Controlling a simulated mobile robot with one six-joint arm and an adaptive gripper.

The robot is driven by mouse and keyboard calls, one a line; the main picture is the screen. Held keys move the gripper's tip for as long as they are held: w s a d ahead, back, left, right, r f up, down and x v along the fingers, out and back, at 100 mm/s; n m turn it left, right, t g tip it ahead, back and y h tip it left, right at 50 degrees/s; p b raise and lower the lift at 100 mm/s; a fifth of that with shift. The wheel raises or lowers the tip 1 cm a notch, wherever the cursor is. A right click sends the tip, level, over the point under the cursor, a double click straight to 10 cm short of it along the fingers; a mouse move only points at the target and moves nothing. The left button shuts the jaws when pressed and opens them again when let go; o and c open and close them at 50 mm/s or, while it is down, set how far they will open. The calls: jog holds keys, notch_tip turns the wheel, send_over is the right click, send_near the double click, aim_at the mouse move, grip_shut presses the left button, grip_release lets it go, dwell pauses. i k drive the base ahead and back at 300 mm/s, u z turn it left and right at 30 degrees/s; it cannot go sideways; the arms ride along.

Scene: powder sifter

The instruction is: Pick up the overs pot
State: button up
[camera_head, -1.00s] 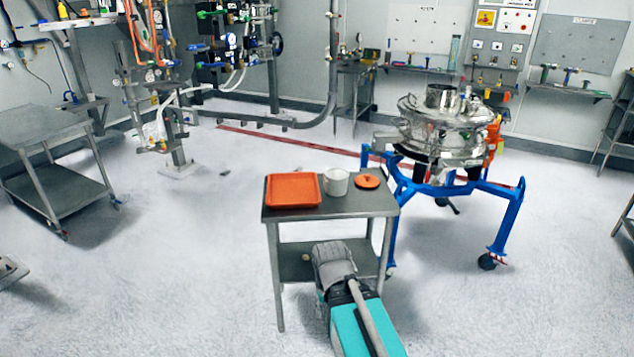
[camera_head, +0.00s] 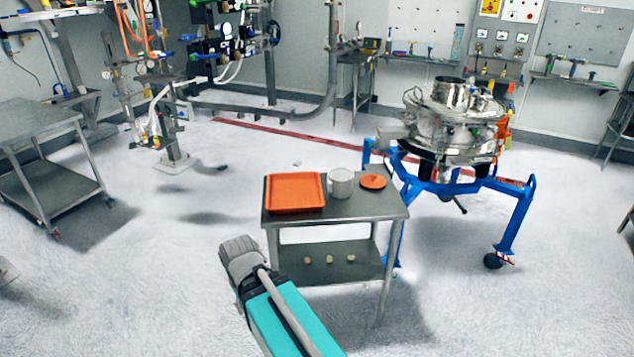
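A white pot (camera_head: 340,184), the only pot-like thing on the small grey table (camera_head: 345,213), stands upright near the middle of its top. It is between an orange tray (camera_head: 295,192) on the left and an orange round lid-like disc (camera_head: 373,181) on the right. I see no label on the pot. My teal and grey arm is in front of the table's left side, low in the picture and apart from the pot. My gripper's fingers are not in view.
The table's lower shelf (camera_head: 310,271) holds several small pale lumps. The steel sifter (camera_head: 455,125) on its blue wheeled frame (camera_head: 510,225) stands close behind the table's right side. A grey trolley (camera_head: 40,120) is at the left. The floor left of the table is clear.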

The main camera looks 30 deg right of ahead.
aim_at(341, 183)
jog(key=z, duration=0.15)
jog(key=i, duration=1.05)
jog(key=z, duration=0.7)
